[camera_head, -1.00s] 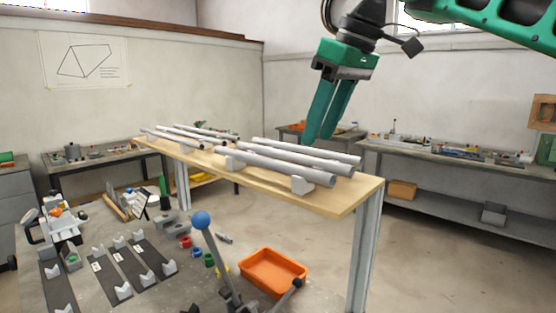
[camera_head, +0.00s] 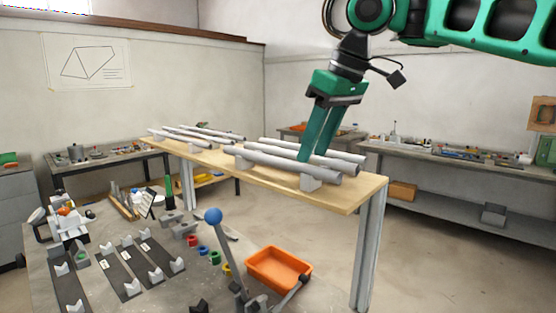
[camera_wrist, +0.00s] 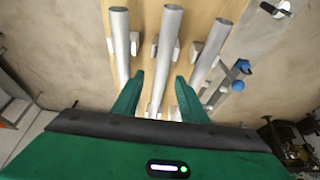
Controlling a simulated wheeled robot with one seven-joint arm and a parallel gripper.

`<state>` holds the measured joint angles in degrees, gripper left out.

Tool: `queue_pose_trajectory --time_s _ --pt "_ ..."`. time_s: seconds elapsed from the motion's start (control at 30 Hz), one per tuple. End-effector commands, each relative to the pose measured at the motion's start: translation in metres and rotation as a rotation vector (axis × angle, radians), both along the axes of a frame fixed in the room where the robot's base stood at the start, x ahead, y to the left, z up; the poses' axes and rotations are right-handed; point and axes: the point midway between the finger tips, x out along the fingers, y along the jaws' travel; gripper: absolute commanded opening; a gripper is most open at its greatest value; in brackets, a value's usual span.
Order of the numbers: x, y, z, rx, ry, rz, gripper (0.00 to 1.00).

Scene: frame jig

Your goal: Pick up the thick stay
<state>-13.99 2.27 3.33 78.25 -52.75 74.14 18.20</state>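Three thick grey tubes lie side by side on white supports on the right half of a wooden bench top (camera_head: 340,194): a front tube (camera_head: 285,164), a middle tube and a back tube (camera_head: 340,155). I cannot tell by label which is the thick stay. My gripper (camera_head: 312,158) points down with its fingertips at these tubes. In the wrist view its green fingers (camera_wrist: 158,92) are apart, with the middle tube (camera_wrist: 167,45) running between them. The left tube (camera_wrist: 120,45) and right tube (camera_wrist: 211,45) lie outside the fingers. Contact is not clear.
Thinner tubes (camera_head: 205,131) lie on the bench's left half. A lower table in front holds a blue-knobbed lever (camera_head: 214,216), an orange tray (camera_head: 279,270) and dark strips with V-blocks (camera_head: 140,257).

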Motion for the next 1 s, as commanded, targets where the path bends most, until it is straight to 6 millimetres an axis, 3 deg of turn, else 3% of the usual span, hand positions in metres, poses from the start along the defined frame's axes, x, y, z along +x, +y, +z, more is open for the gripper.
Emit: queue_pose_trajectory --time_s 0.4,0.57,1.0 --pt "0.0037 -0.0081 -0.0068 0.0 -0.002 -0.014 0.39" --pt "0.0037 -0.0085 -0.0067 0.0 -0.002 -0.015 0.01" --pt "0.0046 -0.0092 -0.0053 0.0 -0.002 -0.017 0.0"
